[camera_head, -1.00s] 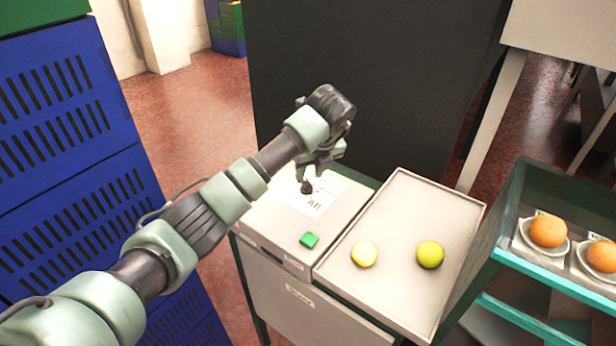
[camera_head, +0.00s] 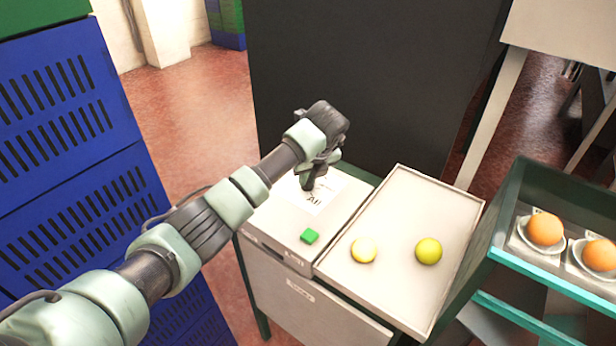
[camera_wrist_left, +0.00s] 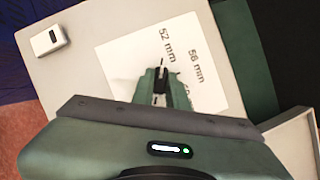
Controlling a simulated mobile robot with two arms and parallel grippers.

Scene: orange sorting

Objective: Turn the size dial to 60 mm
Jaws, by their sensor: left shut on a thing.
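The size dial is a small dark knob (camera_wrist_left: 160,84) on a white printed sheet (camera_head: 325,191) on top of the pale cabinet. My left gripper (camera_head: 309,183) reaches down over it and hides most of it in the head view. In the left wrist view the gripper (camera_wrist_left: 159,92) is shut on the dial. A thin dark mark beyond the fingertips points toward the "52 mm" label (camera_wrist_left: 167,46). The "56 mm" label (camera_wrist_left: 196,66) is to the right; another label beside the fingers is partly hidden. "All" (camera_head: 314,201) shows in the head view. My right gripper is not in view.
A green button (camera_head: 309,236) is on the cabinet's front part. A pale tray (camera_head: 400,215) beside it holds two yellowish fruits. Oranges sit on a rack (camera_head: 505,256) at right. Blue crates (camera_head: 75,130) stand left, and a dark panel (camera_head: 370,80) stands behind.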

